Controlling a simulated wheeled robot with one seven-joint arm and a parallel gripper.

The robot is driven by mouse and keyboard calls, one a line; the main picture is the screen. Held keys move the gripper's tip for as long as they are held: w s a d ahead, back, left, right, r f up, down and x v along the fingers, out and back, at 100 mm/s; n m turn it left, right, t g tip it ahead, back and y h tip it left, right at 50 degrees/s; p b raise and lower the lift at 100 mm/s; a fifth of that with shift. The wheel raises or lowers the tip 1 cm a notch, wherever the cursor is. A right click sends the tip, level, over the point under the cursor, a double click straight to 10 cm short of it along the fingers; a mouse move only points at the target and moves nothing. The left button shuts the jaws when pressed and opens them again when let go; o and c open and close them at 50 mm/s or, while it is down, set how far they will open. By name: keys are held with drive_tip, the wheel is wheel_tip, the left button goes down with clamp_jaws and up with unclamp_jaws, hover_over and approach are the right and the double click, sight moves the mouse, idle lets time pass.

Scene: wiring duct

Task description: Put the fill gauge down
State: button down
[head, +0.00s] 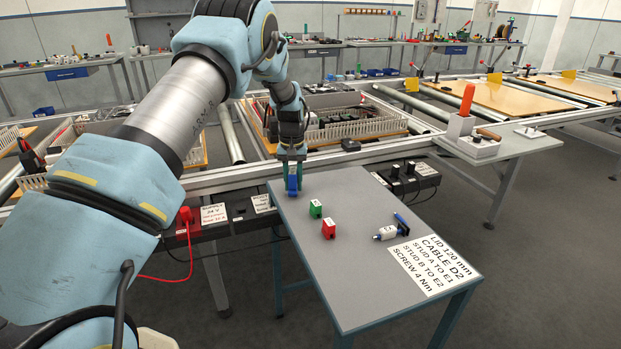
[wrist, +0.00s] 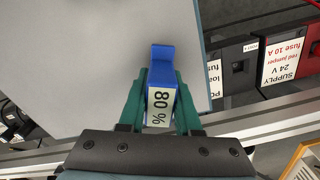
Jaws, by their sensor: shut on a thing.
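The fill gauge is a blue block (head: 292,186) with a white "80 %" label, which shows in the wrist view (wrist: 160,106). My gripper (head: 292,172) is shut on it, with one green finger on each side, also seen in the wrist view (wrist: 161,88). The gauge hangs upright below the fingers at the far left corner of the grey table (head: 350,270). I cannot tell whether its lower end touches the tabletop.
The table's near left part is clear. Supply boxes (head: 205,222) and the conveyor rail border its far side.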

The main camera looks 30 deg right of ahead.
sight(310, 190)
drive_tip(key=d, duration=0.3)
drive_tip(key=d+p, duration=0.1)
drive_tip(key=d, duration=0.1)
drive_tip(key=shift+s+d, duration=0.1)
drive_tip(key=shift+s, duration=0.15)
drive_tip(key=shift+p, duration=0.4)
drive_tip(key=shift+f, duration=0.3)
drive_tip(key=shift+f, duration=0.15)
drive_tip(key=c, duration=0.6)
unclamp_jaws()
